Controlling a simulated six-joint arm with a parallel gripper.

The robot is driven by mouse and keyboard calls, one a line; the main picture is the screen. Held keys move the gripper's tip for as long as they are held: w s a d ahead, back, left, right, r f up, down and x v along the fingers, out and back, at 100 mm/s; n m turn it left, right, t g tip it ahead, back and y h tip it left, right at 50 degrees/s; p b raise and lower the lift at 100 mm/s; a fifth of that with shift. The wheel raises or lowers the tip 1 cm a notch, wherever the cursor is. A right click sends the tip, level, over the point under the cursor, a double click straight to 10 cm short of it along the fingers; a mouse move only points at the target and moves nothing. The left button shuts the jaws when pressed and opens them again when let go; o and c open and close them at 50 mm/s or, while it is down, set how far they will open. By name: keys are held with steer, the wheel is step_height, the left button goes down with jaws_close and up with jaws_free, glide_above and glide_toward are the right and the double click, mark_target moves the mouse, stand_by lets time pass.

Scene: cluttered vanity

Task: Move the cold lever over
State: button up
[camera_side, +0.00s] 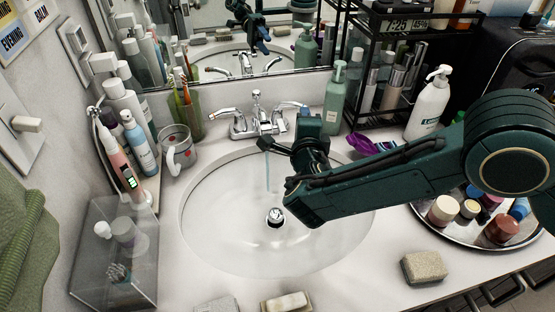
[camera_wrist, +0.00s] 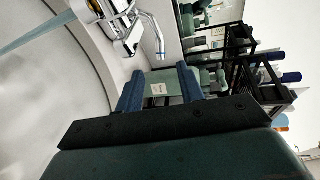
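The chrome faucet (camera_side: 257,122) stands at the back of the white sink (camera_side: 225,225), with a lever on each side. A thin stream of water (camera_side: 268,172) falls from its spout. The right-hand lever (camera_side: 291,106), presumably the cold one, points out to the right. In the wrist view, a curved chrome lever (camera_wrist: 154,36) lies just beyond my fingertips. My gripper (camera_wrist: 158,82) is open, its two blue fingers apart with no object held. In the side view my gripper (camera_side: 288,138) is in front of the faucet's right side and hides part of it.
A green pump bottle (camera_side: 334,98) stands behind my gripper; its body shows between my fingers in the wrist view (camera_wrist: 166,86). A black rack (camera_side: 384,75), a white pump bottle (camera_side: 429,105) and a purple item (camera_side: 361,143) are to the right. A cup (camera_side: 177,150) stands left.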

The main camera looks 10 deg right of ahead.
steer(key=shift+v, duration=1.95)
steer(key=shift+w, duration=0.1)
steer(key=n+y, duration=0.4)
steer(key=y, duration=0.2)
glide_toward(295, 103)
steer(key=shift+s+d+f+t, duration=0.15)
steer(key=shift+s+d+f, duration=0.15)
steer(key=shift+s, duration=0.3)
steer(key=shift+s+d+f+t, duration=0.15)
steer(key=shift+s+d+f, duration=0.15)
steer(key=shift+s, duration=0.3)
steer(key=shift+x, duration=6.9)
steer(key=shift+a+r, duration=0.15)
